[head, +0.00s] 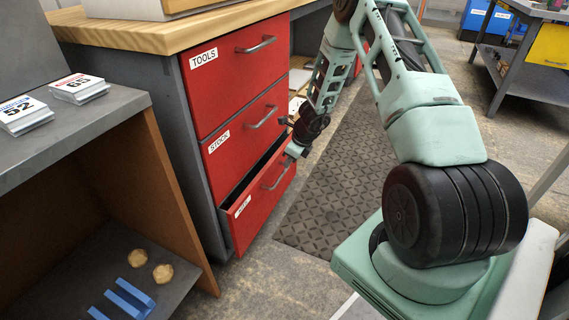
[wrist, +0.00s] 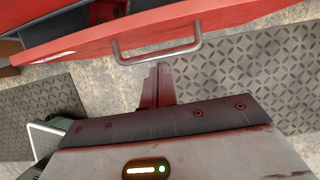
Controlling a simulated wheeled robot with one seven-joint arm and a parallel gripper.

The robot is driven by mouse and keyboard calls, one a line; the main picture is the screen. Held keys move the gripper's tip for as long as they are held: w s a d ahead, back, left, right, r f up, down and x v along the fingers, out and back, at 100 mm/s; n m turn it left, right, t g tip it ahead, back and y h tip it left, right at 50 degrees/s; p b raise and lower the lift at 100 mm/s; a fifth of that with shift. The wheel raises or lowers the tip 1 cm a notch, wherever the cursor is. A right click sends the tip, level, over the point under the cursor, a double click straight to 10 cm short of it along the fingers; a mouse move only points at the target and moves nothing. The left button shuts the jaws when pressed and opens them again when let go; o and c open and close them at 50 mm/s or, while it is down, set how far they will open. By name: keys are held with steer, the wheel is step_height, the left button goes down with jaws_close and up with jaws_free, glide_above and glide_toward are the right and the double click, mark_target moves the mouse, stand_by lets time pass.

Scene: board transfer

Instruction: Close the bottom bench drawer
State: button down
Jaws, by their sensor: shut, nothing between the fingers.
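The bottom bench drawer (head: 258,207) has a red front and stands partly open, with a dark gap above its front. Its grey handle (head: 276,176) also shows in the wrist view (wrist: 157,55), where the red drawer front (wrist: 225,32) crosses the top. My gripper (head: 287,160) is at the drawer front, close to the handle. In the wrist view my gripper's fingers (wrist: 158,72) are together, with their tips just at or below the handle bar; I cannot tell whether they touch it. Nothing is held.
Above are the red drawers labelled TOOLS (head: 235,62) and STOCK (head: 240,125), both shut. A grey shelf unit (head: 110,110) with card stacks stands at left. A dark patterned mat (head: 325,190) lies on the floor in front of the drawers.

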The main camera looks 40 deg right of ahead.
steer(key=p+v, duration=0.2)
steer(key=v, duration=0.5)
steer(key=t+y+b, duration=0.5)
steer(key=t+b, duration=0.6)
steer(key=t, duration=0.2)
glide_toward(261, 179)
steer(key=b+x, duration=0.6)
steer(key=shift+a, duration=0.15)
steer(key=shift+w+a+r, duration=0.1)
steer(key=shift+w+r, duration=0.05)
steer(key=shift+w, duration=0.2)
